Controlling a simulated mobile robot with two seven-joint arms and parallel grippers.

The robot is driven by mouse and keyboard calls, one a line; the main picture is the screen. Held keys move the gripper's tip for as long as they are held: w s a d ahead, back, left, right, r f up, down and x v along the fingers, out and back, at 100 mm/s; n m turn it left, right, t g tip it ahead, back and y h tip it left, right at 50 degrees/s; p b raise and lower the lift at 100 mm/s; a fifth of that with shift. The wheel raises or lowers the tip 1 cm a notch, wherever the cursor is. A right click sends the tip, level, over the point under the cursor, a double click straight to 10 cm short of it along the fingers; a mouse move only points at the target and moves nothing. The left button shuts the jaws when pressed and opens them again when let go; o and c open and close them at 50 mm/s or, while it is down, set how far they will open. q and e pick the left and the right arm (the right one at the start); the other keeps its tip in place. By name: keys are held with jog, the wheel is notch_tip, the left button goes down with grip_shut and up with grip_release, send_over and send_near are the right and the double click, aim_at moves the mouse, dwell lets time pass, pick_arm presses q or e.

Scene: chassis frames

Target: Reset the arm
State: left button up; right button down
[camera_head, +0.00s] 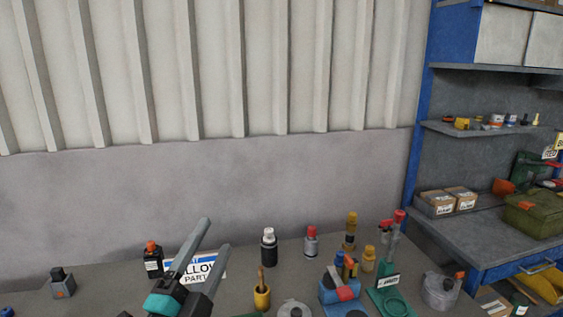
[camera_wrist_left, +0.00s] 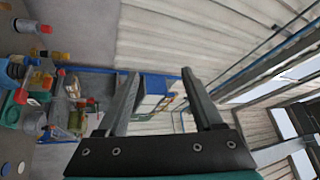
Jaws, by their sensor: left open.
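My left gripper (camera_head: 215,238) rises from the bottom of the head view, its teal-and-black body low and its two grey fingers pointing up and to the right. The fingers are apart with nothing between them. In the left wrist view the fingers (camera_wrist_left: 160,75) also stand apart and empty, with the wall and shelving beyond. The left gripper covers part of a white-and-blue sign (camera_head: 206,268) in the head view. My right gripper is in neither view.
The grey workbench (camera_head: 225,294) holds a dark bottle (camera_head: 268,248), a red-capped bottle (camera_head: 311,242), a yellow cup (camera_head: 262,298), a green stand (camera_head: 390,300) and a black orange-capped bottle (camera_head: 152,262). A blue-framed shelf (camera_head: 415,150) stands right. The wall area above the bench is clear.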

pick_arm(q)
jog(key=s+a+f+n+g+y, duration=0.3)
jog(key=a+f+n+g, duration=0.15)
jog(key=f, duration=0.35)
jog(key=s+a+f+n+g+y, duration=0.2)
jog(key=a+f+n+g+y, duration=0.15)
jog(key=f+n, duration=0.35)
jog(key=s+d+f+n+g+h, duration=0.1)
jog(key=s+d+f+n+g, duration=0.1)
jog(key=s+f+g, duration=0.55)
jog(key=s+d+f+n+g+h, duration=0.15)
jog(key=s+f, duration=0.35)
jog(key=s, duration=0.6)
notch_tip(320, 180, down, 28)
jog(key=s+g+y+b, duration=0.1)
jog(key=g+b, duration=0.1)
jog(key=b, duration=0.4)
jog(key=s+a+f+b, duration=0.1)
jog(key=s+f+b, duration=0.2)
jog(key=s+f, duration=0.4)
jog(key=s+a+f+b, duration=0.2)
jog(key=s+f, duration=0.6)
jog(key=f, duration=0.5)
jog(key=shift+s+m+g+b, duration=0.15)
jog(key=shift+m+g+b, duration=0.2)
jog(key=shift+b, duration=0.2)
